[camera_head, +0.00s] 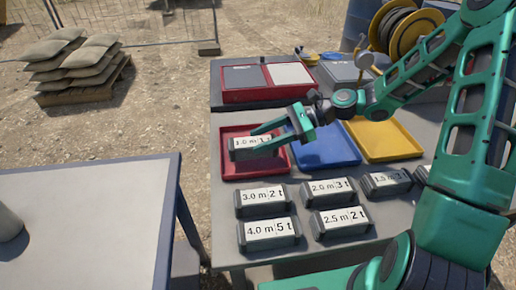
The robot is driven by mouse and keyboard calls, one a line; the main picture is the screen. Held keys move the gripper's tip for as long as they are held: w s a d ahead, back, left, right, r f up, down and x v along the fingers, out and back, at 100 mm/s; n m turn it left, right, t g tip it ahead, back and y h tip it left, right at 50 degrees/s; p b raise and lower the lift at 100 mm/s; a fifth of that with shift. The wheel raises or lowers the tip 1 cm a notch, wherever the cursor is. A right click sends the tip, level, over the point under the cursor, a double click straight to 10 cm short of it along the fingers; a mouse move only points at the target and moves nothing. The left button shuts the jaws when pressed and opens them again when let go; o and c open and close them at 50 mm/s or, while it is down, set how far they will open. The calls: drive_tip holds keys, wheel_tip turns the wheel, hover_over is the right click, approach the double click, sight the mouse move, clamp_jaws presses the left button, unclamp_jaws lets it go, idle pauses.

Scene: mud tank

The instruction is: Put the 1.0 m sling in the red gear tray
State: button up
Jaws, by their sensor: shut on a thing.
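My gripper (268,138) is shut on a dark block with a white label, the 1.0 m sling (240,143). The label reads "1.0 m" and a finger covers part of it. The sling is over the red gear tray (231,170), within its outline in this view. I cannot tell whether it touches the tray floor or hangs just above it. The rest of the tray looks empty.
A blue tray (325,157) and a yellow tray (390,141) stand to the right. Labelled slings, such as the 3.0 m one (262,199), sit in front. A red two-lid box (268,82) stands behind. A pale table (80,225) is at left.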

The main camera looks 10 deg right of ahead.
drive_tip(key=shift+f, duration=1.95)
drive_tip(key=o, duration=1.3)
drive_tip(key=v, duration=1.2)
